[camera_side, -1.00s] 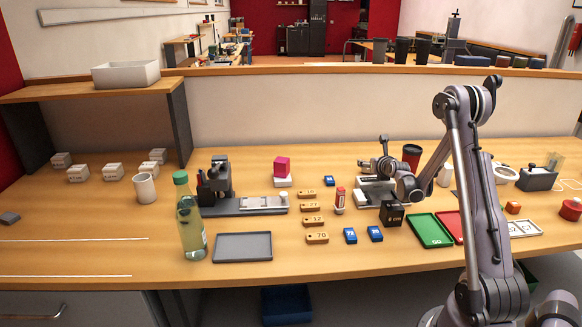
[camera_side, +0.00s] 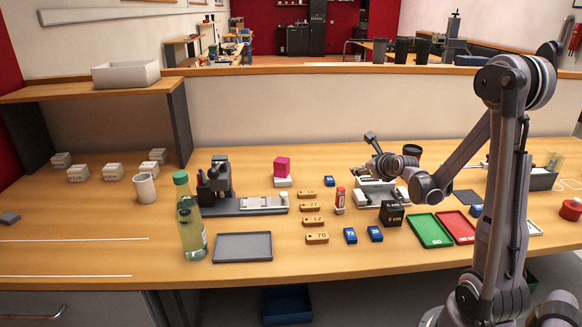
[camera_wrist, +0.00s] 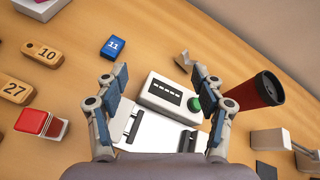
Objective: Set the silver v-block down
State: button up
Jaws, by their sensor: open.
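My gripper (camera_wrist: 161,78) is open in the wrist view, its two fingers apart with nothing held between them. A small silver angled piece (camera_wrist: 183,61) stands on the table just beyond the right fingertip; it looks like the v-block, but its shape is partly unclear. Below and between the fingers is a white device (camera_wrist: 172,97) with a dark display and a green button, with a white plate in front of it. In the side view my gripper (camera_side: 376,160) is above this device (camera_side: 374,192), and I cannot make out the v-block there.
A dark red cup (camera_wrist: 255,92) stands right of the gripper. Numbered wooden tags (camera_side: 317,238), blue tags (camera_side: 375,233) and a red-and-white item (camera_side: 340,199) lie to the left. A green tray (camera_side: 430,230) and a red tray (camera_side: 456,226) sit at the front right. A bottle (camera_side: 190,225) stands farther left.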

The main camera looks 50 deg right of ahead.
jog(key=a+n+y, duration=0.1)
jog(key=a+n, duration=0.2)
jog(key=a, duration=0.1)
jog(key=w+a+r+n+y, duration=0.1)
jog(key=a+n, duration=0.3)
jog(key=w+a+r+n+y, duration=0.1)
jog(key=a+n, duration=0.3)
jog(key=shift+r, duration=0.25)
jog(key=s+a+n+g+y, duration=0.1)
jog(key=s+a+n+y, duration=0.1)
jog(key=s+a+n, duration=0.4)
jog(key=s+a+n+g+y, duration=0.2)
jog(key=s+a+n, duration=0.3)
jog(key=a+n, duration=1.2)
jog(key=n+y, duration=0.1)
jog(key=n, duration=0.4)
jog(key=shift+s+a+r, duration=0.15)
jog(key=shift+s+a, duration=0.05)
jog(key=shift+s, duration=0.15)
